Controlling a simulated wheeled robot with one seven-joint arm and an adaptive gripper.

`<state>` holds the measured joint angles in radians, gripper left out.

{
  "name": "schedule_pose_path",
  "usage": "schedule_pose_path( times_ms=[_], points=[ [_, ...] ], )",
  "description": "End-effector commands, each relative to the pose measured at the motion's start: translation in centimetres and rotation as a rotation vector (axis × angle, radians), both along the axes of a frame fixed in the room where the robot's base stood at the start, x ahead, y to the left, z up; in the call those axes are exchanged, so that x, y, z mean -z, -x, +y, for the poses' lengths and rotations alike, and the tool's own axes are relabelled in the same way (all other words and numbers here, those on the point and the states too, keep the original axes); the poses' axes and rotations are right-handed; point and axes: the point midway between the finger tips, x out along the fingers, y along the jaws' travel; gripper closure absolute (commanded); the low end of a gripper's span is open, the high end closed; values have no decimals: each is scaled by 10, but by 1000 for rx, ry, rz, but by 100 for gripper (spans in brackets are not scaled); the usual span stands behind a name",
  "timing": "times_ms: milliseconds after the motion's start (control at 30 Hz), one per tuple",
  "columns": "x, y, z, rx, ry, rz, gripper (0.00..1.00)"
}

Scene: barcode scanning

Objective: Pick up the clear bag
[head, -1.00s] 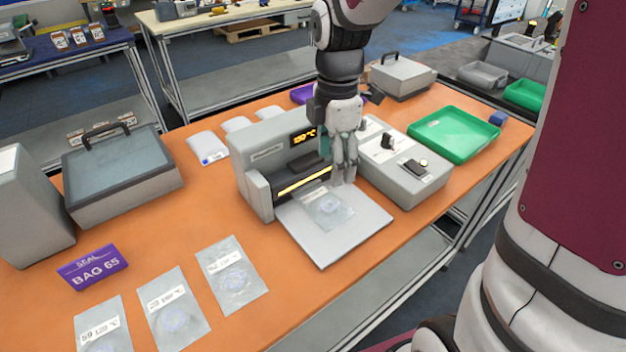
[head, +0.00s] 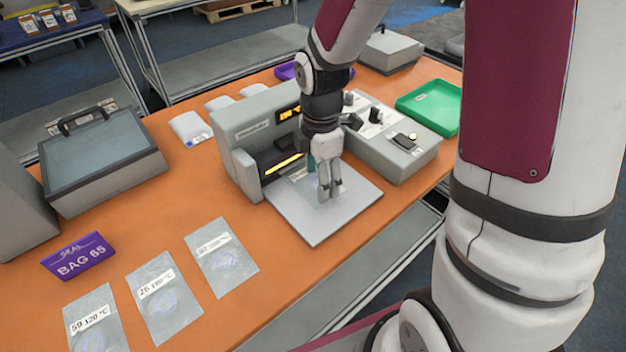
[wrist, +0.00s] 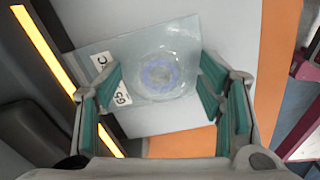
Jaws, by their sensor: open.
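A clear bag (wrist: 165,72) with a white label and a faint round print lies flat on the grey plate (head: 345,208) of the sealing machine. In the wrist view the open fingers (wrist: 160,90) stand on either side of the bag's round print, with the label by the left fingers. Nothing is held. I cannot tell whether the fingertips touch the bag or plate.
The sealing machine (head: 245,135) with a glowing slot stands directly behind the plate. A grey control box (head: 415,150) is to the right, with a green tray (head: 430,105) beyond. Several other clear bags (head: 222,258) and a purple BAG 65 sign (head: 78,257) lie at left.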

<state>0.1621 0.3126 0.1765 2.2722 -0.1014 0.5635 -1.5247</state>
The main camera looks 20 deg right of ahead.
Motion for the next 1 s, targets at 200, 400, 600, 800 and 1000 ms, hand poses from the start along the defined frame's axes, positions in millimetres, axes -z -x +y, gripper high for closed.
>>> schedule_pose_path(
  times_ms=[200,400,600,800,1000],
  points=[
    [-1,0,0,0,0,0,54],
    [-1,0,0,0,0,0,91],
    [-1,0,0,0,0,0,96],
    [-2,0,1,0,0,0,96],
    [-6,0,4,-1,0,0,96]
  ],
)
